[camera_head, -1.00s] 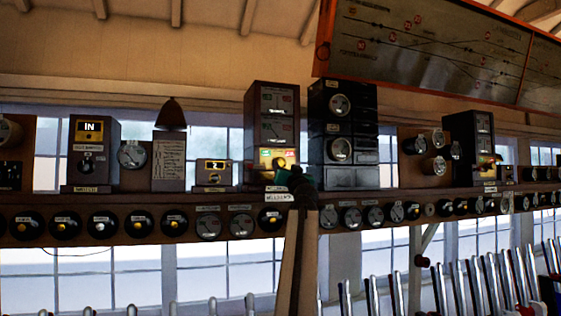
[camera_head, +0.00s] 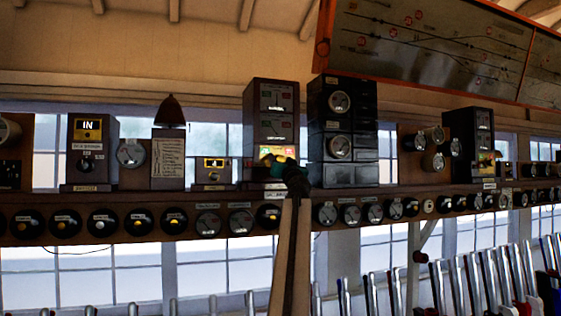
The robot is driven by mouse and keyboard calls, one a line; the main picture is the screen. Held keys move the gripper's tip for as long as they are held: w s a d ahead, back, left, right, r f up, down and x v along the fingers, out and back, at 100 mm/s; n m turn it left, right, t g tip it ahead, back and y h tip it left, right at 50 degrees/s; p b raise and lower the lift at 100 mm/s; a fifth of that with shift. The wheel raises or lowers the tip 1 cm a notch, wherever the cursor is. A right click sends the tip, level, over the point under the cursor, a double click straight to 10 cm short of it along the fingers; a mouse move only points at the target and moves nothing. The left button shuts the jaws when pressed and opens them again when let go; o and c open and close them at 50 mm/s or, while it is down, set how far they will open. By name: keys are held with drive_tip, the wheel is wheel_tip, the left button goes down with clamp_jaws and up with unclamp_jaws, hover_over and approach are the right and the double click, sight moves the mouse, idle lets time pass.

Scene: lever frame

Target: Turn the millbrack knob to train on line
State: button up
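A tall brown block instrument (camera_head: 257,120) stands on the shelf near the middle of the head view. My gripper (camera_head: 284,170) is a dark, greenish shape at the end of my arm, right in front of the panel's lower part. Whether its fingers are open or shut on the knob cannot be made out. The label below is too small to read surely.
A black instrument stack (camera_head: 343,130) stands close to the right of my gripper. A small box (camera_head: 212,174) stands to the left. The shelf (camera_head: 225,195) carries a row of round dials below its edge. Several levers (camera_head: 471,280) stand at the lower right.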

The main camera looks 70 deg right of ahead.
drive_tip(key=shift+w, duration=0.1)
drive_tip(key=c, duration=0.8)
drive_tip(key=shift+r+p, duration=0.15)
drive_tip(key=shift+p, duration=0.15)
